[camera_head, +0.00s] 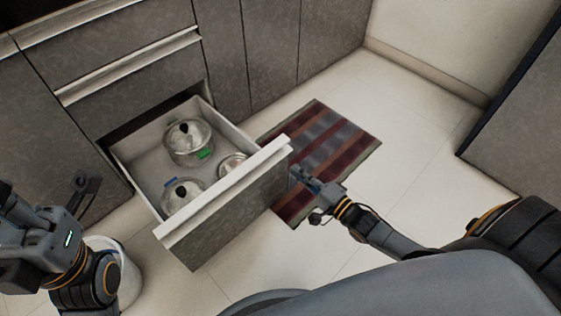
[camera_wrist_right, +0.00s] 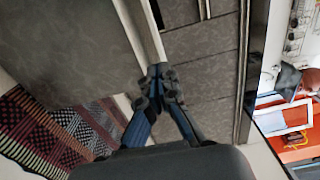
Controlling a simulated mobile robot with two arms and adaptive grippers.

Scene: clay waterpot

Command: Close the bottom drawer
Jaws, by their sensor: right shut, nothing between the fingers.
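The bottom drawer (camera_head: 228,218) is pulled far out of the grey cabinet, with a pale handle strip along its front's top edge. Lidded glass pots (camera_head: 187,143) sit inside it. My right gripper (camera_head: 297,174) is shut and empty beside the right end of the drawer front; I cannot tell whether it touches. In the right wrist view its closed fingertips (camera_wrist_right: 160,76) are near the lower end of a pale strip beside a large grey panel (camera_wrist_right: 70,45). My left gripper (camera_head: 84,186) is at the left, away from the drawer; its fingers are unclear.
A striped rug (camera_head: 325,150) lies on the tiled floor right of the drawer. A white bin (camera_head: 128,275) stands at lower left, partly behind my left arm. Closed drawers (camera_head: 120,60) are above the open one. Tiled floor (camera_head: 425,125) is clear at right.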

